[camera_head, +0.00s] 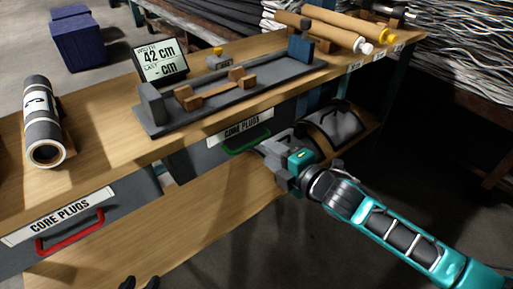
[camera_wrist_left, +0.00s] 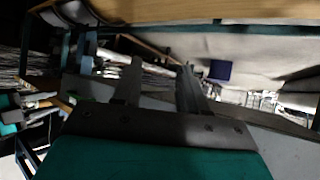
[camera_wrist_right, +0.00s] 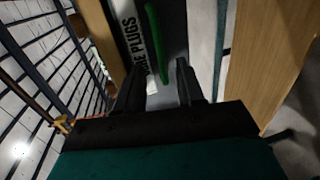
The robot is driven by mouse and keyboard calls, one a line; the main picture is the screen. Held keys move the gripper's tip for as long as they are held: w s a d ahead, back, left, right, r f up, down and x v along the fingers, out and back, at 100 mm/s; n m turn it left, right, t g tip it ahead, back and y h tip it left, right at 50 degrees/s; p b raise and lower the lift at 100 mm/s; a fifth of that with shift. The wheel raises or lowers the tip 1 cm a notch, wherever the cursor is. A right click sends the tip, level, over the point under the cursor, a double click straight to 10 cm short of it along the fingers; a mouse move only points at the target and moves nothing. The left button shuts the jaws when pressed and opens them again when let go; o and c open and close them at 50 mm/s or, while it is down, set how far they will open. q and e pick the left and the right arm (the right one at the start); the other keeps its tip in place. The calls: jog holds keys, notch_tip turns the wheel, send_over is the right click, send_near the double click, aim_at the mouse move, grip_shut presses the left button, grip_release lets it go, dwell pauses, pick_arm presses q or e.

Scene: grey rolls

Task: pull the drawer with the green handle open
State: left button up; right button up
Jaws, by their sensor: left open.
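The drawer with the green handle (camera_head: 247,143) has a grey front (camera_head: 200,160) labelled CORE PLUGS, under the workbench edge. I cannot tell whether it stands slightly out. My right gripper (camera_head: 268,152) is just right of the handle in the head view. In the right wrist view the green handle (camera_wrist_right: 156,45) lies ahead, its lower end near the gap between my right gripper's (camera_wrist_right: 158,75) parted, empty fingers. Contact cannot be told. My left gripper (camera_head: 139,283) shows only dark fingertips at the bottom edge; in its wrist view its fingers (camera_wrist_left: 158,68) are apart and empty.
A second drawer with a red handle (camera_head: 70,235) is at the left. On the workbench (camera_head: 95,130) are a grey roll (camera_head: 42,120), a display (camera_head: 160,60) and a grey fixture (camera_head: 220,95). A dark rounded object (camera_head: 335,122) rests on the lower shelf behind my right gripper.

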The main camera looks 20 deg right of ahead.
jog(key=b+x, duration=0.1)
jog(key=x, duration=0.5)
jog(key=shift+w, duration=0.15)
jog(key=shift+c, duration=0.2)
grip_shut()
dwell(0.3)
